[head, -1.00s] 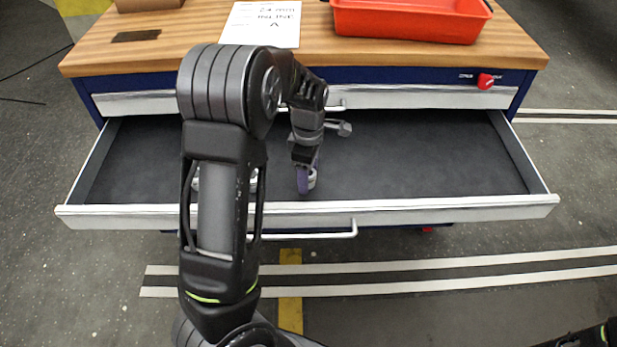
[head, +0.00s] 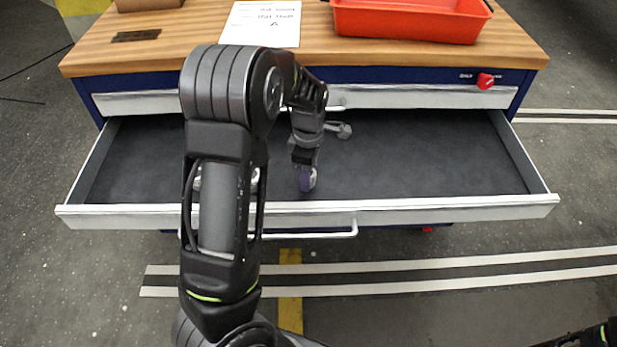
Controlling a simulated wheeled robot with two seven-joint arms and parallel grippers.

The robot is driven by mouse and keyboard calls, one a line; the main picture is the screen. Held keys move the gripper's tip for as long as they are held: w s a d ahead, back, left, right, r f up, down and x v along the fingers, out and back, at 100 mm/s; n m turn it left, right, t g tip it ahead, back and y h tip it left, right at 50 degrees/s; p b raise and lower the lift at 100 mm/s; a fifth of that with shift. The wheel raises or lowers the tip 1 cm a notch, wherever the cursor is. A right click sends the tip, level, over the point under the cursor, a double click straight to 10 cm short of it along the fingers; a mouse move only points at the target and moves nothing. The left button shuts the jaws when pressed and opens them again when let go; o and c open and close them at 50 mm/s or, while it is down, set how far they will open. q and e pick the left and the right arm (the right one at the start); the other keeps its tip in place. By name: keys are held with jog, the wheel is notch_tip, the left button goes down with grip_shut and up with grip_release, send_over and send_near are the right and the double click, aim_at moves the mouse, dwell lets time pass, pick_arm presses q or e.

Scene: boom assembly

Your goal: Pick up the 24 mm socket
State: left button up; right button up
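My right gripper is not in view.
The open drawer (head: 430,155) has a dark, bare floor at the right. A grey part (head: 341,130) shows beside my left wrist. The wooden top above holds a red tray (head: 410,20), a paper sheet (head: 262,24) and a dark plate (head: 136,36).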

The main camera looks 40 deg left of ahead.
pick_arm(q)
grip_shut()
jog(key=shift+r, duration=0.1)
dwell(0.3)
notch_tip(320, 180, up, 10)
jog(key=shift+f, duration=0.1)
dwell(0.3)
dwell(0.5)
